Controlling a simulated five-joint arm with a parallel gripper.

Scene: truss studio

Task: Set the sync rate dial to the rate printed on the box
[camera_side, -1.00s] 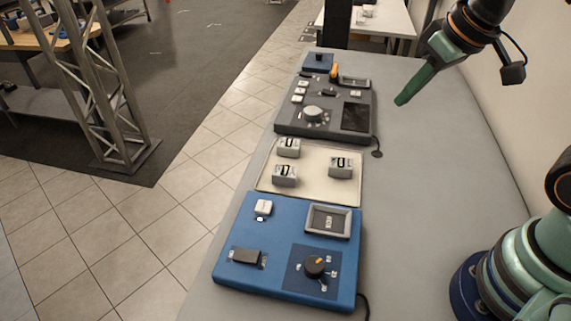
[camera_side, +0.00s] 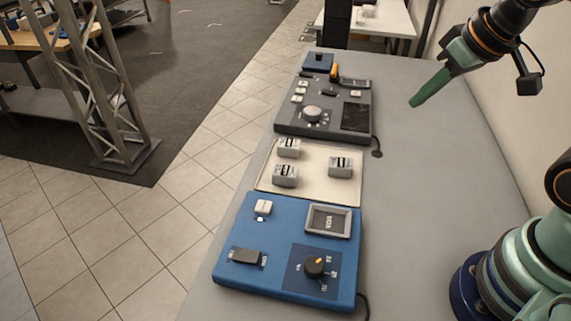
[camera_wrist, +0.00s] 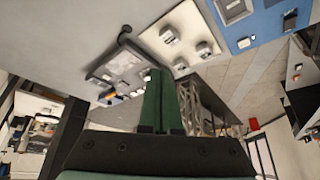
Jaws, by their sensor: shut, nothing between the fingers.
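The blue console (camera_side: 230,218) lies at the near end of the table, with a black dial (camera_side: 315,265) on a dark blue square near its front right corner. The dial has an orange pointer, tilted up and right in the side view, among small white marks too small to read surely. Several grey boxes with dark and white labels, such as this box (camera_side: 340,167), stand on a cream tray (camera_side: 315,190) behind the console; their print is unreadable. My gripper (camera_side: 413,103) is shut and empty, above the table's right side, well away from the dial. Its closed green fingers also show in the wrist view (camera_wrist: 158,78).
The blue console also carries a grey framed panel (camera_side: 330,220), a white button (camera_side: 263,207) and a black switch (camera_side: 246,256). A dark grey console (camera_side: 290,128) with a pale knob stands beyond the tray. The table's right side (camera_side: 430,190) is clear.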

